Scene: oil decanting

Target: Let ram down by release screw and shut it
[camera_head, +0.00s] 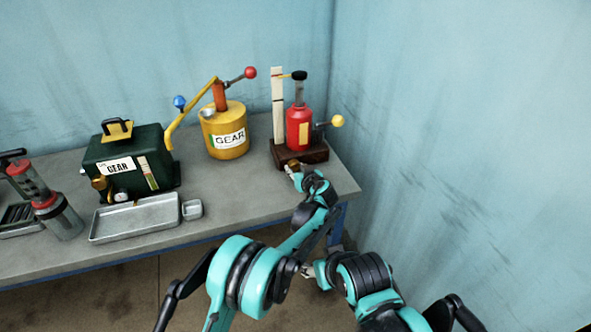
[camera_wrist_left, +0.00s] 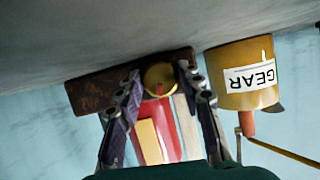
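The red jack (camera_head: 298,129) stands upright on a dark wooden block (camera_head: 315,153) at the table's right end. Its grey ram (camera_head: 299,92) stands out above the body under a black cap (camera_head: 299,75). The brass release screw knob (camera_wrist_left: 160,77) is at the jack's foot, and also shows in the head view (camera_head: 293,165). My left gripper (camera_wrist_left: 160,70) is open, with its fingers on either side of the knob and small gaps visible. My right gripper (camera_head: 309,271) is low, in front of the table; its fingers are too small to read.
A pale scale board (camera_head: 278,105) stands behind the jack, and a yellow-knobbed lever (camera_head: 337,121) juts right. The yellow GEAR can (camera_head: 226,130), green GEAR box (camera_head: 128,160) and metal tray (camera_head: 135,219) are to the left. A wall is close on the right.

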